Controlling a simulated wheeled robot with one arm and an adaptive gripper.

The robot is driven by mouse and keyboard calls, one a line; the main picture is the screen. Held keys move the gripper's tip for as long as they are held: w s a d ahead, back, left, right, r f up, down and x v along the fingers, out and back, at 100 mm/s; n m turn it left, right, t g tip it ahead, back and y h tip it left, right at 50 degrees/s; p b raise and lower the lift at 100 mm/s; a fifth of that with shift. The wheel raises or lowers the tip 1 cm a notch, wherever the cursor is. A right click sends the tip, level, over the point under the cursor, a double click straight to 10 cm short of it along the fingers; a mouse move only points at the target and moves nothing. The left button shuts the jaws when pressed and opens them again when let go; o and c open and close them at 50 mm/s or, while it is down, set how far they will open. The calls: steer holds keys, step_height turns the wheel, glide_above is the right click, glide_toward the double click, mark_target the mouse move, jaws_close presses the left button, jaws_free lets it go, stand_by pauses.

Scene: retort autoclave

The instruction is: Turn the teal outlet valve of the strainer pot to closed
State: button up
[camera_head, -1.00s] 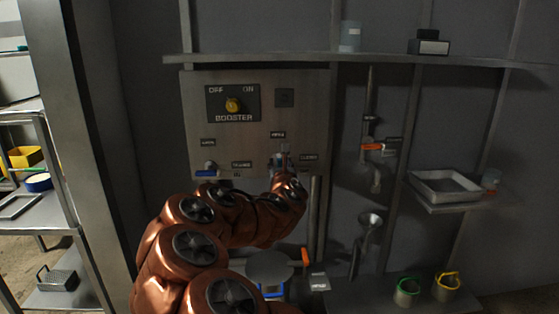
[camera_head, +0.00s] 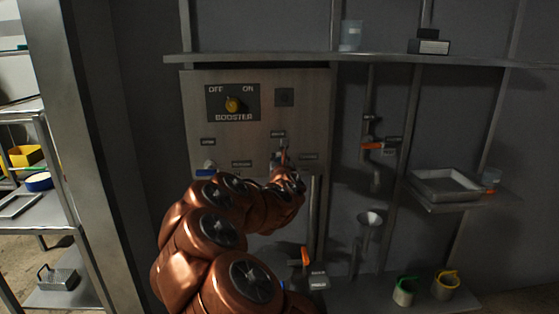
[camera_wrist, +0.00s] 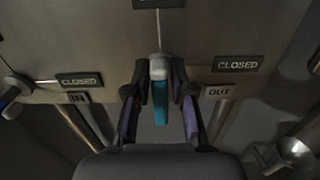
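The teal outlet valve handle (camera_wrist: 160,104) is in the middle of the wrist view, below a pale round hub (camera_wrist: 158,68). A thin line runs straight up from the hub to a partly cut-off label (camera_wrist: 157,3). A "CLOSED" label (camera_wrist: 238,64) is to the right, with an "OUT" label (camera_wrist: 218,91) below it. My gripper (camera_wrist: 160,78) has one finger on each side of the hub and handle; gaps show beside the teal part, and contact at the hub is unclear. In the head view my gripper (camera_head: 284,160) is at the steel panel (camera_head: 310,110) and hides the handle.
A blue-handled valve (camera_head: 206,170) is left on the same panel. The booster knob (camera_head: 232,104) is above. A shelf (camera_head: 400,60) runs above the panel.

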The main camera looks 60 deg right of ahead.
jaws_close()
steer(key=m, duration=0.3)
steer(key=shift+s+d+f+m+b, duration=0.1)
steer(key=shift+s+d+m+b, duration=0.1)
steer(key=shift+s+m+b, duration=0.15)
steer(key=shift+s+d+f+m+b, duration=0.15)
steer(key=shift+f+m, duration=0.15)
steer(key=shift+m, duration=2.1)
steer(key=shift+s+d+f+m+b, duration=0.15)
steer(key=shift+f+m, duration=0.2)
steer(key=shift+m, duration=2)
steer(key=shift+s+d+f+m+b, duration=0.15)
steer(key=shift+f+m, duration=0.15)
steer(key=shift+m, duration=2.1)
